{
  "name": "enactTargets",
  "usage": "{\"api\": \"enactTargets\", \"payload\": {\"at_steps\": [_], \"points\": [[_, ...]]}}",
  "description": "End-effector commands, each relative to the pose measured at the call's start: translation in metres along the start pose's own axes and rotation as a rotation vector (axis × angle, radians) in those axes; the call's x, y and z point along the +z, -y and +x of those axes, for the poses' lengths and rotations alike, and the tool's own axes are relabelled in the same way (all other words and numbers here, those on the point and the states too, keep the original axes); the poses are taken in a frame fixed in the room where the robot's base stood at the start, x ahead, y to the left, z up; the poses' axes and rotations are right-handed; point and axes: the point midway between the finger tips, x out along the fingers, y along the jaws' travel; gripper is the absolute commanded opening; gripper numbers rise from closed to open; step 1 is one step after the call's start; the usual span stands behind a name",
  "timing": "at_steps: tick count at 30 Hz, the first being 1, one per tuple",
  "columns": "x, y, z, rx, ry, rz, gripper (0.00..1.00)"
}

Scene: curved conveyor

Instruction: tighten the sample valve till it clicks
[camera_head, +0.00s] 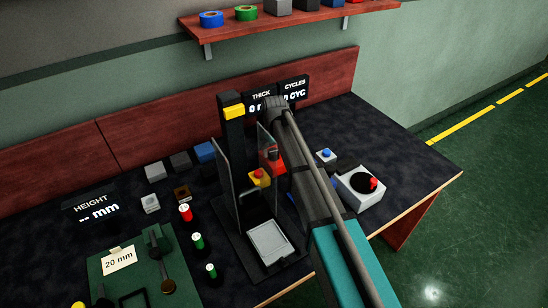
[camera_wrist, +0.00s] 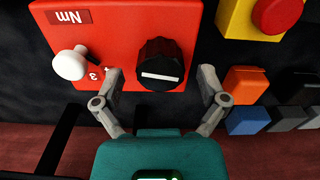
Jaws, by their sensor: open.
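A red box (camera_wrist: 110,40) marked "Nm" fills the upper left of the wrist view. On it are a black ribbed knob (camera_wrist: 161,63) with a white bar mark and a white ball-ended lever (camera_wrist: 71,64). No label names the sample valve, so I cannot tell for certain that the knob is it. My gripper (camera_wrist: 161,76) is open, with one finger on each side of the knob and gaps showing; contact is not visible. In the head view part of the red box (camera_head: 271,160) shows beside my arm, and the gripper's fingers are hidden.
A yellow box with a red button (camera_head: 258,177) stands close to the red box. A black upright stand (camera_head: 232,130) and a clear panel are left of my arm.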

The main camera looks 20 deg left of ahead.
Motion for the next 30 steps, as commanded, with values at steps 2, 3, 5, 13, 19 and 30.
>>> {"api": "enactTargets", "payload": {"at_steps": [2,3,5,13,19,30], "points": [[0.0,0.0,0.0078,0.0,0.0,0.0,0.92],[0.0,0.0,0.0094,0.0,0.0,0.0,0.92],[0.0,0.0,0.0114,0.0,0.0,0.0,0.92],[0.0,0.0,0.0139,0.0,0.0,0.0,0.92],[0.0,0.0,0.0136,0.0,0.0,0.0,0.92],[0.0001,0.0,0.0137,0.0,0.0,0.0,0.29]]}}
